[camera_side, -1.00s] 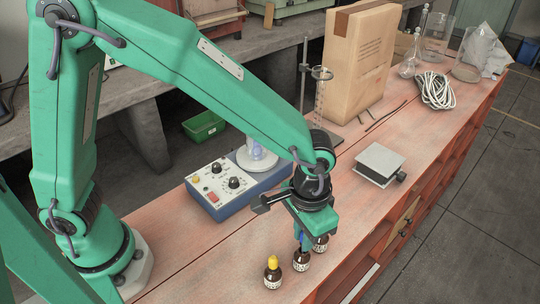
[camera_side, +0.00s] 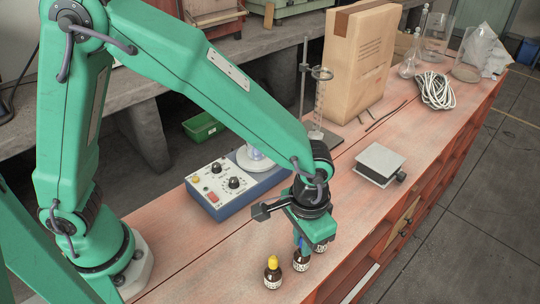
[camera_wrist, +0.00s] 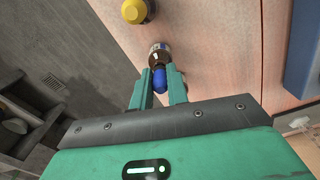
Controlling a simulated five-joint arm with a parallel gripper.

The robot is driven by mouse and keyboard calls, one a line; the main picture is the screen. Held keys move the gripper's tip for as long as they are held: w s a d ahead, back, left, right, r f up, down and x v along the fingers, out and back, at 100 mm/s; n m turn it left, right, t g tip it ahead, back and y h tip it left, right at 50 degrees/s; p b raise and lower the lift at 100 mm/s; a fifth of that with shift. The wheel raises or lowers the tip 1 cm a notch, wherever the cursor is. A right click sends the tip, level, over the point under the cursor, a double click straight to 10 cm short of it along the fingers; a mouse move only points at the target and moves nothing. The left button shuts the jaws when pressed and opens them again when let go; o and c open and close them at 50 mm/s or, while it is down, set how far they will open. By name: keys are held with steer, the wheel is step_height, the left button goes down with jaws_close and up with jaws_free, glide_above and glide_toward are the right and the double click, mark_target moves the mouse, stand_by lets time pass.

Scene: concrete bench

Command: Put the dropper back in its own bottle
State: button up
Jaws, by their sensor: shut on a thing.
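My gripper (camera_wrist: 159,88) is shut on the blue bulb of the dropper (camera_wrist: 159,78). In the side view the gripper (camera_side: 303,240) points down over the bottles, and the blue bulb (camera_side: 303,243) shows just above the middle brown bottle (camera_side: 301,260). In the wrist view that bottle (camera_wrist: 159,54) lines up with the bulb. The glass tube is not visible, and I cannot tell whether the bulb touches the bottle's neck. A brown bottle with a yellow bulb (camera_side: 272,272) stands to the left. A third brown bottle (camera_side: 320,247) is mostly hidden behind the gripper.
A blue control box (camera_side: 235,185) with knobs stands behind left. A small grey plate stand (camera_side: 380,164) is to the right, with a cardboard package (camera_side: 357,65) farther back. The bench edge is close on the right of the bottles. The bench left of the bottles is clear.

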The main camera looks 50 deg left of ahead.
steer(key=shift+f, duration=0.2)
steer(key=o, duration=1.1)
steer(key=shift+r, duration=0.15)
steer(key=shift+r, duration=3.35)
